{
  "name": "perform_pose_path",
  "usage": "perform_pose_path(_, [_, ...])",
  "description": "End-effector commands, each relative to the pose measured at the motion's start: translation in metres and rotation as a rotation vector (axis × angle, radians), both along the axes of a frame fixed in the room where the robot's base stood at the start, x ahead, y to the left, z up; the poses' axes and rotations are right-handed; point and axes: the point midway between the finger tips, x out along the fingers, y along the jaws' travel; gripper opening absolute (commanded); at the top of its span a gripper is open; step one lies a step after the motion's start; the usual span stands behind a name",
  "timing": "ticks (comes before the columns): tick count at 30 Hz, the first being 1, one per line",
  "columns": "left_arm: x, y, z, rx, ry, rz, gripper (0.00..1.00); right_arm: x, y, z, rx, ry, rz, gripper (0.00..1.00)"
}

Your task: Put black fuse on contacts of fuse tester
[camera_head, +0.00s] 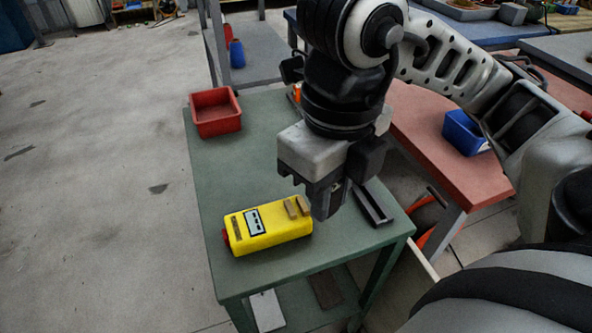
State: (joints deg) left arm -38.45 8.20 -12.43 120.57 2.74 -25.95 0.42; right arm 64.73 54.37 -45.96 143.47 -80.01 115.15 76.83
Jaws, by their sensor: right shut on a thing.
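The yellow fuse tester (268,227) lies on the green table, with a small display on its top face. Its two brownish contacts (297,207) stand up near its right end. My right gripper (326,205) points down just right of the contacts, close to the tester's right end. It is shut on the black fuse, which I can barely tell apart from the dark fingers. Whether the fuse touches the tester I cannot tell. My left gripper is not in view.
The green table (225,150) has a red bin (215,112) at its far left corner. A dark narrow tray (373,206) lies right of my gripper. A red-topped table (425,140) with a blue bin (465,133) stands at the right. The green table's left middle is clear.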

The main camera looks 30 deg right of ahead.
Motion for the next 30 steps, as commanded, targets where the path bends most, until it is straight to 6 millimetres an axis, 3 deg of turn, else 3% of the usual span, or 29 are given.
perform_pose_path(9, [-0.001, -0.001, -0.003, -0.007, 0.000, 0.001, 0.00, 0.071, -0.021, -0.040, -0.001, 0.007, -0.005, 0.00])
perform_pose_path(13, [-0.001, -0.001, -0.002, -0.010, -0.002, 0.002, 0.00, 0.090, -0.026, -0.062, -0.002, 0.005, -0.003, 0.00])
perform_pose_path(23, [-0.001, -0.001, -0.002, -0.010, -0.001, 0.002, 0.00, 0.113, -0.032, -0.091, -0.001, 0.003, 0.000, 0.00])
perform_pose_path(30, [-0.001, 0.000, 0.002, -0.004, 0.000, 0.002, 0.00, 0.113, -0.032, -0.120, -0.002, 0.001, 0.002, 0.00])
